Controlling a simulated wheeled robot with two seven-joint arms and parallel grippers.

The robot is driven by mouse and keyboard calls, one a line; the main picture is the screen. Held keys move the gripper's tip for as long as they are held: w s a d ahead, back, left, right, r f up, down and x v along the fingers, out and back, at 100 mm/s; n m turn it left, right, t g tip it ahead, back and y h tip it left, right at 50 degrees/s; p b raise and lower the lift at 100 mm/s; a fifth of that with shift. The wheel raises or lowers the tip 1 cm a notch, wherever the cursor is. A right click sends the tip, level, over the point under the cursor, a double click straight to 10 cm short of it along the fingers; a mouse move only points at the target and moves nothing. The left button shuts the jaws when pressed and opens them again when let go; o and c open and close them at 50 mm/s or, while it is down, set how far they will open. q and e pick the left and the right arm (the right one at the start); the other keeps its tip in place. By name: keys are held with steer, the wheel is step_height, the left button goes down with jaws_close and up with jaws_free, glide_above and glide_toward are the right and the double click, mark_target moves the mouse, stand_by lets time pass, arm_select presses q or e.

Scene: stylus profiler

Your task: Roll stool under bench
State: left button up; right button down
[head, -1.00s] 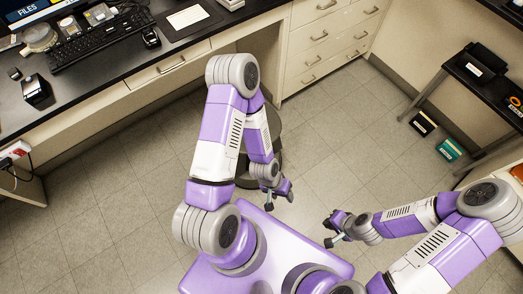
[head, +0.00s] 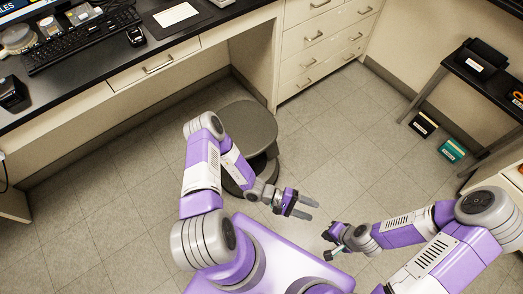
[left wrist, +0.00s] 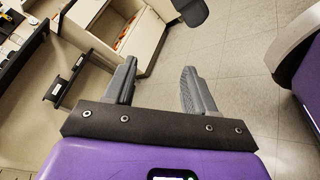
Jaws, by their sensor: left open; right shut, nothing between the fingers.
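The stool (head: 245,124) has a round dark grey seat and a wide dark round base. It stands on the floor by the bench's knee opening, in the head view. My left arm covers part of its lower left side. The bench (head: 120,72) has a black top, cream drawers and an open space below. My left gripper (head: 307,206) is open and empty, to the lower right of the stool and apart from it. Its two grey fingers (left wrist: 158,70) also show in the left wrist view, with nothing between them. My right gripper (head: 330,245) is shut and empty, farther from the stool.
A drawer cabinet (head: 320,45) stands right of the knee opening. A dark side table (head: 484,75) stands at the right, with a black box (head: 422,125) and a teal box (head: 451,150) on the floor by it. The tiled floor between is clear.

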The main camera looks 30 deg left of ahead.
mark_target(262, 152)
arm_select(q)
steer(key=w+a+f+n+t+y, duration=0.35)
steer(key=w+a+n+t, duration=0.3)
steer(key=w+t, duration=0.4)
steer(key=a+f+n+t+y, duration=0.1)
steer(key=a+f+n+y, duration=0.25)
steer(key=a+y, duration=0.6)
steer(key=a+f+n+t+y, duration=0.2)
steer(key=a+f+n+y, duration=0.15)
steer(key=a+y, duration=0.6)
steer(key=shift+m+y, duration=0.25)
steer(key=shift+m, duration=0.1)
steer(key=b+x, duration=0.1)
steer(key=x, duration=0.1)
steer(key=b+x, duration=0.1)
steer(key=x, duration=0.1)
steer(key=a+b+x, duration=0.1)
steer(key=x, duration=0.2)
steer(key=shift+s+f, duration=0.2)
steer(key=shift+f, duration=0.15)
steer(key=shift+w+a+r, duration=0.1)
steer(key=shift+w+a, duration=0.15)
steer(key=shift+w, duration=0.2)
jaws_close()
